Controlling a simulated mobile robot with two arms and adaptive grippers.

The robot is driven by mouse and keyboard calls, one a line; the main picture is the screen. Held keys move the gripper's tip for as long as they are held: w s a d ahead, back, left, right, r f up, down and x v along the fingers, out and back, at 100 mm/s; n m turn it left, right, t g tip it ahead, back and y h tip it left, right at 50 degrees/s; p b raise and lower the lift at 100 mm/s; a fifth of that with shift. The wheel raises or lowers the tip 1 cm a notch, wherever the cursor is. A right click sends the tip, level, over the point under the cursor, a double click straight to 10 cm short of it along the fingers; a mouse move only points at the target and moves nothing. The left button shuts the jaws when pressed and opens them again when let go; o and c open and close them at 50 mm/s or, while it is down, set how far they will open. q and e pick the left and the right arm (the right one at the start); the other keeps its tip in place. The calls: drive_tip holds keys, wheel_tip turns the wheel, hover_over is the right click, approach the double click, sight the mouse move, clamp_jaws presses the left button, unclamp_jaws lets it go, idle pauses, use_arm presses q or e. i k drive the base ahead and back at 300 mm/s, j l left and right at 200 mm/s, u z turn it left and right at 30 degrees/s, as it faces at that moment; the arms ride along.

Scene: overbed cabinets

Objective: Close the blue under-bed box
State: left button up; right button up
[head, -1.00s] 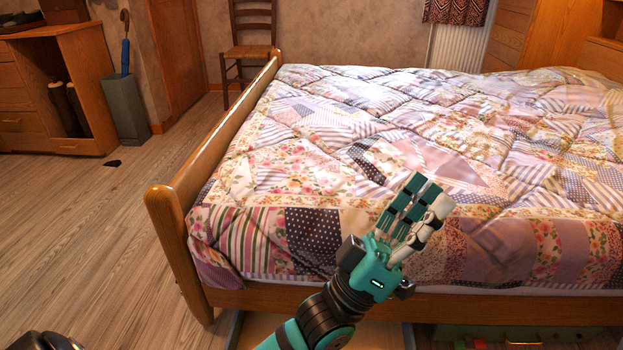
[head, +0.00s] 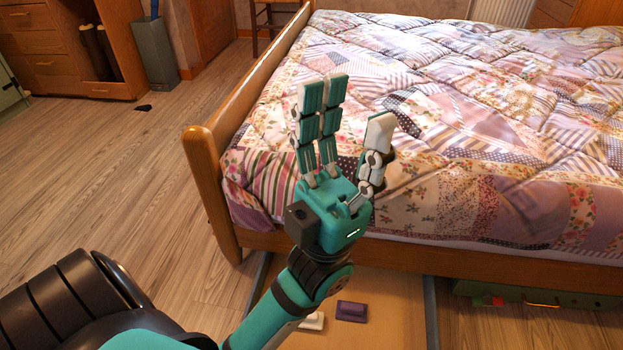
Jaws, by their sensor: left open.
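An under-bed box stands out from under the bed's side at the bottom of the head view. Its narrow blue-grey rim (head: 430,305) shows, with a tan floor inside. My left gripper (head: 352,105) is open and empty, fingers pointing up, and appears in front of the quilt, above the box in the picture. My left forearm hides part of the box's left side. The box's front edge is cut off by the frame. My right gripper is out of view.
A purple block (head: 351,311) and a white block (head: 312,321) lie in the box. A green box (head: 540,298) sits under the bed to the right. The wooden bed post (head: 207,180) stands left of my gripper. The floor (head: 90,200) at left is mostly clear.

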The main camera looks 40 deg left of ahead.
sight(402, 314)
drive_tip(key=k+j+z, duration=0.15)
drive_tip(key=k+j, duration=0.65)
drive_tip(key=j+z, duration=0.7)
drive_tip(key=k+l, duration=0.05)
